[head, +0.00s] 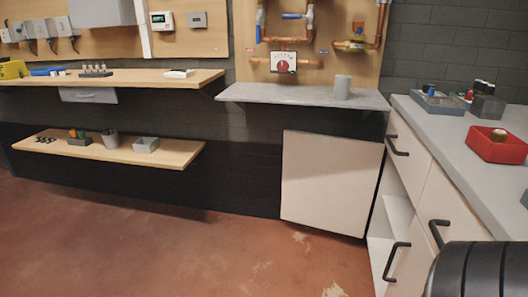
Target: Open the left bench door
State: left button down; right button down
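The workbench (455,135) with a grey top runs along the right side. Its white front has drawers and doors with black bar handles. At its far left end a pale panel (330,185), which looks like the left bench door, stands swung out from the front, its plain face towards me. No handle shows on that face. Beside it the cabinet is open and a white inner shelf (398,212) shows. A door handle (395,262) sits to the right of the opening, low down. Neither gripper is in view.
A dark ribbed cylinder, probably part of my arm, fills the bottom right corner. A grey shelf (300,95) with a cup (342,87) is above the panel. A red tray (497,144) stands on the bench. The reddish floor (200,250) in front is clear.

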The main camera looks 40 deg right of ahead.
aim_at(329, 183)
jog(key=z, duration=0.2)
jog(key=i, duration=1.85)
jog(key=z, duration=1.5)
jog(key=i, duration=0.95)
jog(key=z, duration=1.25)
jog(key=i, duration=0.6)
jog(key=z, duration=0.05)
